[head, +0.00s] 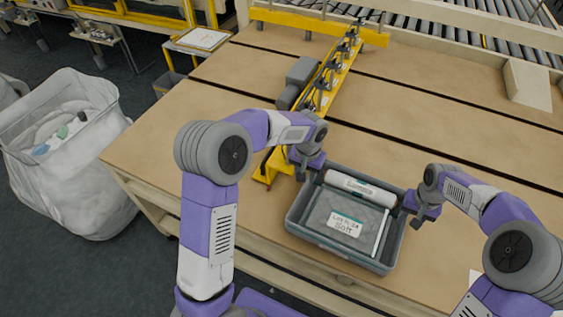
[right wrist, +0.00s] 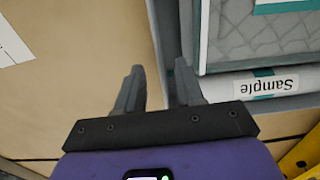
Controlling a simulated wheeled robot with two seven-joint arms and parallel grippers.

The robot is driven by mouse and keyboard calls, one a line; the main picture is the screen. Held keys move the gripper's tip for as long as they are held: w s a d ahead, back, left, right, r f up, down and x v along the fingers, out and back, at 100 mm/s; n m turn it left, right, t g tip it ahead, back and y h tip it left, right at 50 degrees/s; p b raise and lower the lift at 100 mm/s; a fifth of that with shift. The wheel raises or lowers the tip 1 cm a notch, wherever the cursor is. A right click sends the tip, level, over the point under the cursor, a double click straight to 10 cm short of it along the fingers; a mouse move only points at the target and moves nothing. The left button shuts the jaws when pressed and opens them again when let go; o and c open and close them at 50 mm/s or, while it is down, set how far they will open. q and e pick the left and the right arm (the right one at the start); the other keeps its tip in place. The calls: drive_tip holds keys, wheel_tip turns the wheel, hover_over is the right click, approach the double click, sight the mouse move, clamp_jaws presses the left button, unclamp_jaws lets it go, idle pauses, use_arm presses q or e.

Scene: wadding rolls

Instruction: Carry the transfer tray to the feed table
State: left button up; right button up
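The grey transfer tray (head: 318,240) sits on the wooden table near its front edge. It holds a white roll labelled "Sample" (head: 360,187), a grey quilted pack with a white label (head: 344,222) and a thin white strip (head: 381,233). My left gripper (head: 303,172) is at the tray's left rear rim; its fingers are too small to read. My right gripper (head: 420,216) is at the right rim. In the right wrist view its fingers (right wrist: 157,84) stand apart, with the tray's wall (right wrist: 166,40) partly between them. One finger overlaps the wall; contact cannot be told.
A yellow rail frame (head: 335,80) with a grey motor stands behind the tray. A white bag (head: 65,145) of scraps stands on the floor at left. A roller conveyor (head: 440,28) runs along the back. A wooden block (head: 527,84) lies far right. The right tabletop is mostly clear.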

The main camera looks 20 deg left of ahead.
wheel_tip(320, 180, up, 6)
drive_tip(key=shift+r, duration=0.1)
idle(0.5)
